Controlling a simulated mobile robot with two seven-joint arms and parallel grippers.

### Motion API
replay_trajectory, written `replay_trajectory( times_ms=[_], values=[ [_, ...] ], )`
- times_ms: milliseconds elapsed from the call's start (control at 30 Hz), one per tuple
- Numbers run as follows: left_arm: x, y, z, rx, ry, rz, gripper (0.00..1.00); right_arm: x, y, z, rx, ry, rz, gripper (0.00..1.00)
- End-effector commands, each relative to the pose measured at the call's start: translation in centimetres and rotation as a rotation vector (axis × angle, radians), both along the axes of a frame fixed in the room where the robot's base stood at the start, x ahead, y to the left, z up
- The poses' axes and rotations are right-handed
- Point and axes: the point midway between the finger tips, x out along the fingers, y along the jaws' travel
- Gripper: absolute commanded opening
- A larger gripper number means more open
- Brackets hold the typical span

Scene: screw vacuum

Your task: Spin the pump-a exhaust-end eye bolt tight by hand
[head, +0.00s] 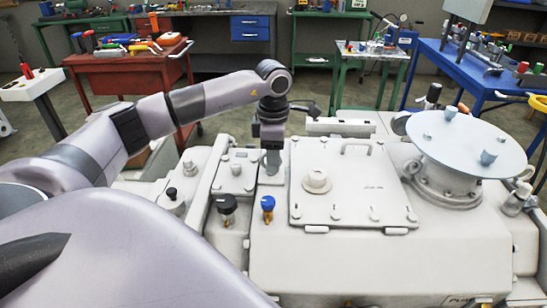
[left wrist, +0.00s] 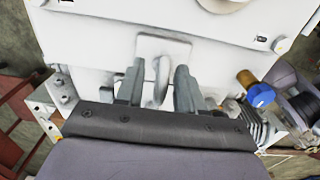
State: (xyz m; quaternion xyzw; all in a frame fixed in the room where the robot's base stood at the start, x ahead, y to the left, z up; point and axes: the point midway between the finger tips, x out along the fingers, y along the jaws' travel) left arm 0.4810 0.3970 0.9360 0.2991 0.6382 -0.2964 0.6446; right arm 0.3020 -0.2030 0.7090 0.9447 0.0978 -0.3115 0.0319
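Pump A is the large white machine (head: 275,245) filling the lower middle of the head view. My left gripper (head: 271,162) reaches down onto its top from above, left of the square cover plate. In the left wrist view my left gripper (left wrist: 158,88) is open, with one finger on each side of the grey eye bolt (left wrist: 160,78). The eye bolt's ring stands between the fingers, seen nearly edge-on, with a visible gap on both sides. The bolt's base is hard to make out, so I cannot tell how far it is seated. My right gripper is not in view.
The cover plate (head: 345,190) with a handle lies right of the gripper. A round flange (head: 466,140) stands further right. A blue-capped valve (head: 267,205) and a black-capped one (head: 227,208) are in front. Benches with tools stand behind.

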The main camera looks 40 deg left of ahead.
Motion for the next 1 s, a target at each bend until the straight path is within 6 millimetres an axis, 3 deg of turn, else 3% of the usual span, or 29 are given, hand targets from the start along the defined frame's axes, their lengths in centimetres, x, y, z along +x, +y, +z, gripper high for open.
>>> replay_trajectory(
  times_ms=[267,700,1000],
  values=[
    [-0.1,-0.1,0.0,0.0,0.006,-0.001,0.37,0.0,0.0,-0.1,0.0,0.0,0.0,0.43],
    [-0.1,-0.1,6.2,-0.001,0.002,-0.001,0.37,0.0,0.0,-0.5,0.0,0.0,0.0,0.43],
    [-0.1,0.0,7.0,0.0,0.004,-0.001,0.37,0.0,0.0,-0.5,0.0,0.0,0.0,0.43]
  ],
)
